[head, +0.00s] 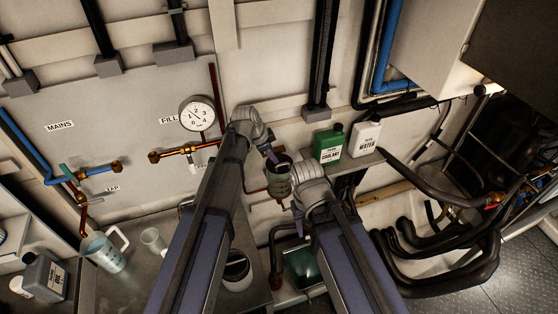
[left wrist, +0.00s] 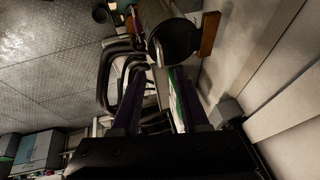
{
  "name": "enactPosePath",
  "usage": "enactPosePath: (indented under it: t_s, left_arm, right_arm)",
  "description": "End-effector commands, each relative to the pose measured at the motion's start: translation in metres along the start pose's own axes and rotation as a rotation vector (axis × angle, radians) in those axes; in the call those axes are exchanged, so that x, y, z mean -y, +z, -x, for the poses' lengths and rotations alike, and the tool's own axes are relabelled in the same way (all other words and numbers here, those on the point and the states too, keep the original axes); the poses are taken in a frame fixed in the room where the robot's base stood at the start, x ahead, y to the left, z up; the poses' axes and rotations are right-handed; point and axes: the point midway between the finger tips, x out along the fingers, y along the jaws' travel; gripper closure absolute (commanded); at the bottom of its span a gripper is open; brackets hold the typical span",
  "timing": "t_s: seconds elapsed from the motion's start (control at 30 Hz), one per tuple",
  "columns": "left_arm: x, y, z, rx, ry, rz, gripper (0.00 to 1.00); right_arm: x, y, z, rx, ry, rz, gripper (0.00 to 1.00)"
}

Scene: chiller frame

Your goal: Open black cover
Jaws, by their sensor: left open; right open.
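A greenish cylinder (head: 278,184) with a dark round top (head: 277,161), which looks like the black cover, stands in the middle of the head view. In the left wrist view the dark round end (left wrist: 176,42) shows just beyond my fingertips. My left gripper (head: 270,152) is open, close to the upper left of the dark top; I cannot tell whether it touches. Its two purple fingers also show in the left wrist view (left wrist: 160,70), with nothing clearly held. My right gripper (head: 298,219) is below and right of the cylinder, mostly hidden by its own wrist.
A green coolant jug (head: 329,145) and a white water jug (head: 365,139) stand on a shelf right of the cylinder. Thick black hoses (head: 440,250) fill the lower right. A pressure gauge (head: 197,113) and copper pipes are on the left wall panel. A jug (head: 103,252) stands lower left.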

Motion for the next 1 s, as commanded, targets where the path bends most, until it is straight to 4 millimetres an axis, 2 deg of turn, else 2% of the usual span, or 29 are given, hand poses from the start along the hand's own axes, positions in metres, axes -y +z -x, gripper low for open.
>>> enactPosePath:
  t_s: [0.6,0.97,1.0]
  left_arm:
    - [0.000,0.001,-0.072,0.000,0.001,0.000,0.55]
    - [0.000,0.000,-0.074,0.001,0.000,0.001,0.55]
    - [0.000,0.000,-0.074,0.001,0.000,0.001,0.60]
  right_arm:
    - [0.006,-0.005,-0.065,-0.003,0.001,0.002,0.50]
    - [0.006,-0.005,-0.066,-0.003,0.001,0.001,0.50]
    - [0.006,-0.005,-0.066,-0.003,0.001,0.001,0.50]
